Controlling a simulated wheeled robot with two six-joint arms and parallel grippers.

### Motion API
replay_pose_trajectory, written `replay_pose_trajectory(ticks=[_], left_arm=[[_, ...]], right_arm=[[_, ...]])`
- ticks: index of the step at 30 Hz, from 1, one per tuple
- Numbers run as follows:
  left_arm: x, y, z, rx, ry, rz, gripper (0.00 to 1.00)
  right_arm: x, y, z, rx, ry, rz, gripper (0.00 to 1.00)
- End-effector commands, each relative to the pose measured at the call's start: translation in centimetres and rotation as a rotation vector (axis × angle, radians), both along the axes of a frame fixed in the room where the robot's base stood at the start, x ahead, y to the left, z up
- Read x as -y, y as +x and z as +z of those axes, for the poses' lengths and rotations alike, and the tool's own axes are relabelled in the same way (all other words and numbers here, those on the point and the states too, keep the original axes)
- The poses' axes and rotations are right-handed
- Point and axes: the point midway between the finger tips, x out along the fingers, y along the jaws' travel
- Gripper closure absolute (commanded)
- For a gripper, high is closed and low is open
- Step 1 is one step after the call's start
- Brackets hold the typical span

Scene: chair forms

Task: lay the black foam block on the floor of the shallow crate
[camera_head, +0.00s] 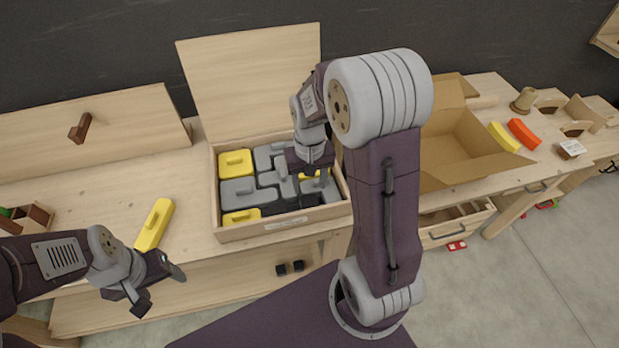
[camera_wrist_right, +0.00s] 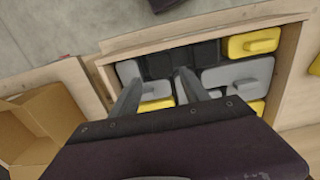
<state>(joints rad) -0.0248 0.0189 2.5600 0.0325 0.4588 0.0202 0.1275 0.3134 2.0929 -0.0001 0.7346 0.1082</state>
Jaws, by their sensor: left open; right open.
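The shallow crate (camera_head: 216,192) stands on the bench with its lid raised behind it. It holds several grey and yellow blocks. Black patches like foam (camera_head: 290,206) lie along its front right side; the right wrist view shows them as dark squares (camera_wrist_right: 205,53). I cannot tell whether they are loose blocks or lining. Two small black pieces (camera_head: 289,267) show below the bench front. My right gripper (camera_head: 312,178) is open and points down over the crate's right part; its fingers also show in the right wrist view (camera_wrist_right: 160,92). My left gripper (camera_head: 161,288) is open and empty, in front of the bench.
A yellow bar (camera_head: 154,226) lies left of the crate. An open cardboard box (camera_head: 462,150) stands to its right, with yellow (camera_head: 503,137) and red (camera_head: 523,133) pieces beyond. An open drawer (camera_head: 455,225) juts out below. My right arm hides part of the bench.

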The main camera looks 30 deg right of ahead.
Motion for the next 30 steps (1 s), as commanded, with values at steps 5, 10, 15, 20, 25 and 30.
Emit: replay_pose_trajectory(ticks=[5,10,15,20,25,30], left_arm=[[0.0,0.0,0.1,0.000,0.000,0.000,0.34],[0.0,0.0,0.1,0.000,0.000,0.000,0.34],[0.0,0.0,0.1,0.000,0.000,0.000,0.34],[0.0,0.0,0.1,0.000,0.000,0.000,0.34],[0.0,0.0,0.1,0.000,0.000,0.000,0.34],[0.0,0.0,0.1,0.000,0.000,0.000,0.34]], right_arm=[[0.0,0.0,1.6,0.000,0.000,0.000,0.47],[-0.7,-0.9,1.5,0.008,0.001,0.024,0.47],[-4.0,-6.2,0.2,0.074,0.006,0.159,0.47],[-4.9,-8.5,-0.5,0.106,0.006,0.214,0.47],[-4.9,-8.5,-0.5,0.105,0.006,0.213,0.47],[-4.9,-8.5,-0.5,0.105,0.005,0.212,0.47]])
